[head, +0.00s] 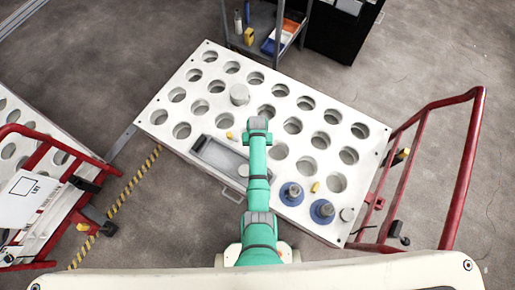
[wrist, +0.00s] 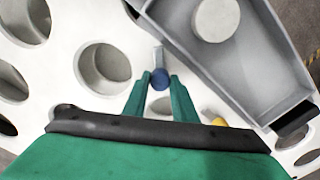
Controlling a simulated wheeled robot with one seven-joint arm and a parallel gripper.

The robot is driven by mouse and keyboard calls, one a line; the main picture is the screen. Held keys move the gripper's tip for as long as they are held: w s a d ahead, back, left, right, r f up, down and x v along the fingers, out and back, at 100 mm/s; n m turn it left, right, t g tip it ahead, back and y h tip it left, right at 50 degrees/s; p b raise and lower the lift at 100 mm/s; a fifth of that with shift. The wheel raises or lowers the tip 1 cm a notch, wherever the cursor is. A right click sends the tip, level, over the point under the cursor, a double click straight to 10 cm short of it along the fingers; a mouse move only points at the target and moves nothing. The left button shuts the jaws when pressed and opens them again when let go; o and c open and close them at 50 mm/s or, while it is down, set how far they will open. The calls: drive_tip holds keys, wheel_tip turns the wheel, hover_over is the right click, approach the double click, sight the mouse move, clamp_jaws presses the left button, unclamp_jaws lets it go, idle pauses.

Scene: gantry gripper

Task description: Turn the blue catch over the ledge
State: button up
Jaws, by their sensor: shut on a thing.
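The blue catch (wrist: 160,79) shows in the wrist view as a round blue end with a short grey bar running up from it in the picture. My gripper (wrist: 160,84) has its two green fingers closed on the blue end. The catch sits beside the wall of a grey tray (wrist: 187,62); the bar's upper end is close to that wall. I cannot make out clearly which edge is the ledge, or whether the bar lies over it. In the head view my arm hides the catch and the fingertips.
The white panel (head: 190,62) has many round holes. The grey tray also shows left of my arm (head: 203,158). Two blue-based pegs (head: 322,210) stand at the lower right. Red-railed carts (head: 463,170) flank the panel. A shelf cart stands behind it.

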drive_tip(key=m, duration=0.4)
drive_tip(key=shift+w+r+m, duration=0.15)
drive_tip(key=shift+w+m, duration=0.1)
drive_tip(key=shift+m, duration=0.05)
drive_tip(key=shift+d+m, duration=0.1)
drive_tip(key=shift+m, duration=1.8)
drive_tip(key=o, duration=1)
drive_tip(key=shift+s, duration=0.1)
wheel_tip(320, 180, up, 11)
drive_tip(key=shift+f, duration=0.15)
